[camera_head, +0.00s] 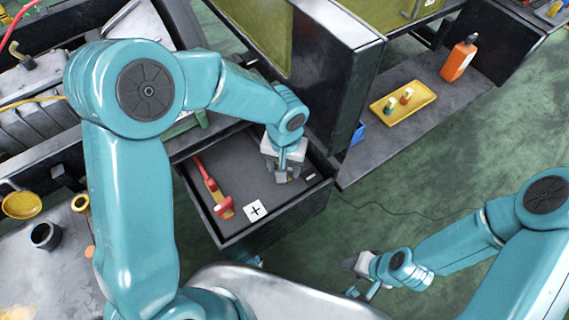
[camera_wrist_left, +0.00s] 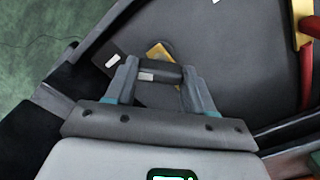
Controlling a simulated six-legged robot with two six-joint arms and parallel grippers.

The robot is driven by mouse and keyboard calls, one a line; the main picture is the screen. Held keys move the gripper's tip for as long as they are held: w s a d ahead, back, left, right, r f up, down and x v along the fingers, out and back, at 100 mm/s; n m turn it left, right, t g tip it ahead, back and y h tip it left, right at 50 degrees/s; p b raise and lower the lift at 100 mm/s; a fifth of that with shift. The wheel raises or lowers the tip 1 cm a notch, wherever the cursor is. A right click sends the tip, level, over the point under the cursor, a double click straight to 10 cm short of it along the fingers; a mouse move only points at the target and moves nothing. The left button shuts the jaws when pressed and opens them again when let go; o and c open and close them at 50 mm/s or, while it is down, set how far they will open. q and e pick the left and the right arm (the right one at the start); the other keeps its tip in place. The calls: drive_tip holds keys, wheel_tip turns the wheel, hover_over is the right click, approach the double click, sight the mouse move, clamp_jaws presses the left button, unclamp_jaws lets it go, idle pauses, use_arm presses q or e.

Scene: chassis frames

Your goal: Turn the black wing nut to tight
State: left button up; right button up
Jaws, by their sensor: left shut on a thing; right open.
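My left gripper (camera_head: 283,176) reaches down into a dark open tray. In the left wrist view its two fingers (camera_wrist_left: 160,75) are shut on a black bar-like piece (camera_wrist_left: 168,73), which looks like the black wing nut. A brass-coloured part (camera_wrist_left: 158,51) shows just beyond it. In the head view my gripper mostly hides the nut, and its turn position cannot be told. A white plus plate (camera_head: 255,210) and a small white minus mark (camera_head: 310,176) lie on either side of the gripper. My right gripper (camera_head: 361,276) is open and empty over the green floor, apart from the tray.
The dark tray (camera_head: 262,233) has raised walls close around my left gripper. A red-handled tool (camera_head: 213,190) lies in its left part. A yellow tray (camera_head: 402,102) and an orange bottle (camera_head: 459,58) stand on the shelf at right. The green floor at right is mostly clear.

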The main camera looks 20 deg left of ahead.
use_arm(q)
drive_tip(key=m, duration=0.5)
drive_tip(key=shift+r+m+p, duration=0.1)
drive_tip(key=shift+m+p, duration=0.2)
drive_tip(key=shift+p, duration=0.1)
drive_tip(key=m+p, duration=0.2)
drive_tip(key=m, duration=0.4)
drive_tip(key=m+p, duration=0.2)
drive_tip(key=m, duration=0.4)
drive_tip(key=shift+r+m+p, duration=0.1)
drive_tip(key=shift+m+p, duration=0.2)
drive_tip(key=shift+p, duration=0.1)
drive_tip(key=m+p, duration=0.3)
drive_tip(key=m, duration=0.2)
drive_tip(key=shift+m, duration=0.3)
drive_tip(key=shift+w, duration=0.1)
drive_tip(key=o, duration=1)
drive_tip(key=shift+o, duration=0.2)
